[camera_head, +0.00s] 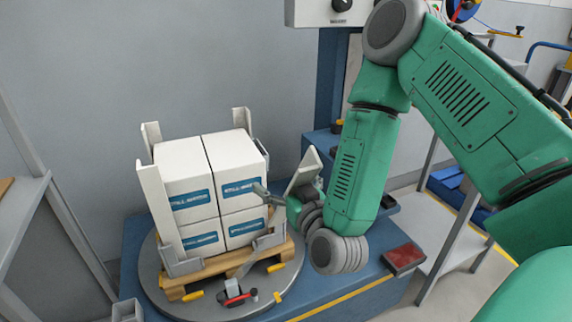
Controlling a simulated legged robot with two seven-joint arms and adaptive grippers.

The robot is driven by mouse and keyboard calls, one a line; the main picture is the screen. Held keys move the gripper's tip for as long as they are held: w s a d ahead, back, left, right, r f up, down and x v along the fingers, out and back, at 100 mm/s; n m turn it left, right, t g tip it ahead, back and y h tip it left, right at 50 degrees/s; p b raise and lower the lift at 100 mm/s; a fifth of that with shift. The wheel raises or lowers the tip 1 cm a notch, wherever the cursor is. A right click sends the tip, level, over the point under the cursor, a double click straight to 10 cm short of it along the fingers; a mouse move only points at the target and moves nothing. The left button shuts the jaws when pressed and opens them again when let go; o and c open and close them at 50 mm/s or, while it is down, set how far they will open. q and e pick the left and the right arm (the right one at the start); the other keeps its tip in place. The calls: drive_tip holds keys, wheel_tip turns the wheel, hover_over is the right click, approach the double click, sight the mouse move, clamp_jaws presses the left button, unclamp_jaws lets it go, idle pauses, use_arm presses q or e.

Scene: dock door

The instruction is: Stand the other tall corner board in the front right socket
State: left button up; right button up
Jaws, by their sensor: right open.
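White boxes (190,180) are stacked on a wooden pallet (222,275). A tall pale corner board (157,215) stands upright at their front left corner. The grey front right socket (270,239) is at the pallet's front right corner, with no tall board rising from it. A pale, tilted, board-like piece (304,170) shows just right of the stack, beside my right gripper (280,190). The gripper is open, with one finger pointing left close to the boxes' front right edge. Whether the pale piece touches the gripper is unclear. My left gripper is not in view.
Pale board tops show at the back left (150,134) and back right (241,118) corners. The pallet rests on a round turntable (151,279) with a red-handled clamp (236,298) at its front. A red-topped tray (403,257) lies to the right.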

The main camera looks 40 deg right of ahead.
wheel_tip(320, 180, up, 9)
drive_tip(key=shift+f, duration=0.15)
drive_tip(key=shift+d, duration=0.1)
drive_tip(key=shift+c, duration=0.5)
